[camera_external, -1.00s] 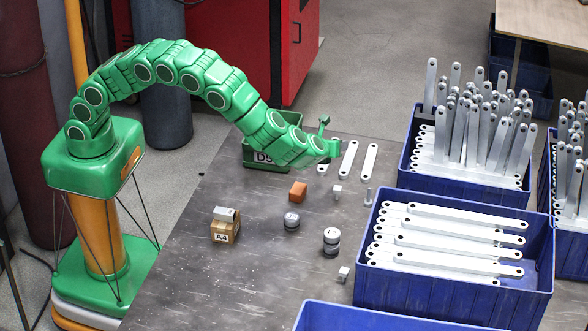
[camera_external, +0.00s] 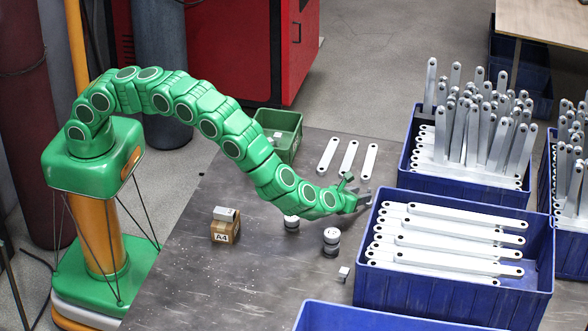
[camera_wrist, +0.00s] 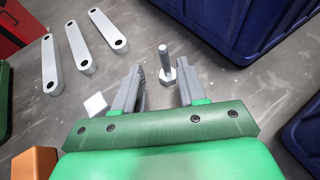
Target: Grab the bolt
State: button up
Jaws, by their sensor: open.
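The bolt (camera_wrist: 164,60) is a grey metal bolt standing upright on its head on the dark table in the wrist view. My gripper (camera_wrist: 159,76) is open and empty, with its two grey fingers on either side of the bolt's line. The bolt appears just ahead of the fingertips, slightly nearer the right finger, and I cannot tell if it touches. In the external view my gripper (camera_external: 362,198) is low over the table, left of the blue bin of flat bars, and the bolt cannot be made out there.
A blue bin (camera_external: 450,290) of bars stands close on the right. Three loose bars (camera_external: 349,158) lie behind the gripper. A small white block (camera_wrist: 95,104) and an orange block (camera_wrist: 35,163) are left of the fingers. Round grey weights (camera_external: 331,241) stand in front.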

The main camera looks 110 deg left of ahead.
jog(key=shift+w+a+f, duration=0.25)
jog(key=shift+a+f, duration=0.1)
jog(key=shift+a, duration=0.2)
jog(key=shift+w+x, duration=0.15)
jog(key=shift+x, duration=1.15)
jog(key=shift+w+x, duration=0.2)
jog(key=shift+x, duration=1.1)
jog(key=shift+d+r, duration=0.15)
grip_shut()
